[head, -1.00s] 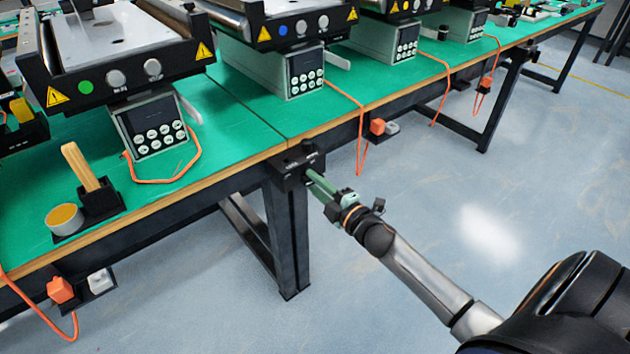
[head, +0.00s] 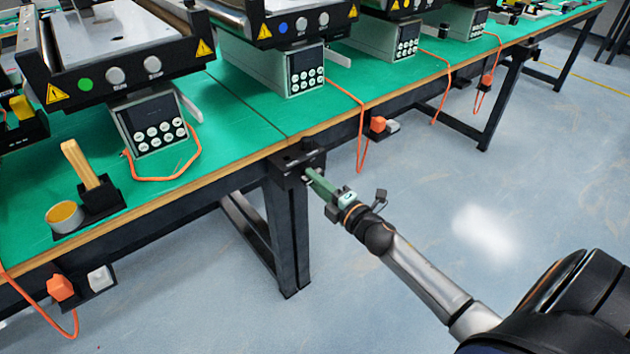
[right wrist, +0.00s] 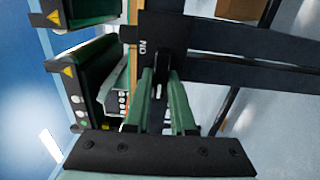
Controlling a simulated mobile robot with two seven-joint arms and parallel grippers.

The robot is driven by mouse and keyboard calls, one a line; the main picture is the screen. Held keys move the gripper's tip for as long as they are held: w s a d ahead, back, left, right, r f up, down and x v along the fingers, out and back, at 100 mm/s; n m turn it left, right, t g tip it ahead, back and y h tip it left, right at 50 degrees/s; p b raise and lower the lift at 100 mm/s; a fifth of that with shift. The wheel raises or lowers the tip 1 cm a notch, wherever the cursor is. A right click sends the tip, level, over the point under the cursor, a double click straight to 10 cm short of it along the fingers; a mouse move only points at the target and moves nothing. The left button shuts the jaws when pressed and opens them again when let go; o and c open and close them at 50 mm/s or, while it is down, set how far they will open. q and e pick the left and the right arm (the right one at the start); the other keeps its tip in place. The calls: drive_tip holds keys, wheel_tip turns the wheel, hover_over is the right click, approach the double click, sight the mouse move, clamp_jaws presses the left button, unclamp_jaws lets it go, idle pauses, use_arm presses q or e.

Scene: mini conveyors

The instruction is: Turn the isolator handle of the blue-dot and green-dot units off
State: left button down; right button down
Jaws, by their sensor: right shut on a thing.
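The green-dot unit (head: 88,84) stands at the left of the bench in the head view. The blue-dot unit (head: 283,28) stands right of it. A black isolator box (head: 292,160) sits at the bench's front edge, above a table leg. My right gripper (head: 309,175) reaches it from the lower right. In the right wrist view its green fingers (right wrist: 161,80) are shut on the dark isolator handle (right wrist: 162,62), mostly hidden between them. A white "ON" mark (right wrist: 143,47) shows on the box beside it. I cannot tell which unit this handle belongs to. My left gripper is out of view.
A black holder with a wooden handle (head: 82,163) and a round tub (head: 64,215) stand at the bench's left front. Orange plugs (head: 60,287) and sockets hang under the front edge, with loose orange cables (head: 360,125). The floor at the right is clear.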

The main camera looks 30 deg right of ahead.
drive_tip(key=c, duration=0.8)
unclamp_jaws()
drive_tip(key=shift+o, duration=0.2)
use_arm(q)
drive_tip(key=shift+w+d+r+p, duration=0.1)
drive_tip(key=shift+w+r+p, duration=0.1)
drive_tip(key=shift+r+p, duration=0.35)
use_arm(e)
drive_tip(key=s, duration=1.2)
drive_tip(key=shift+s+d, duration=0.25)
drive_tip(key=shift+d, duration=0.2)
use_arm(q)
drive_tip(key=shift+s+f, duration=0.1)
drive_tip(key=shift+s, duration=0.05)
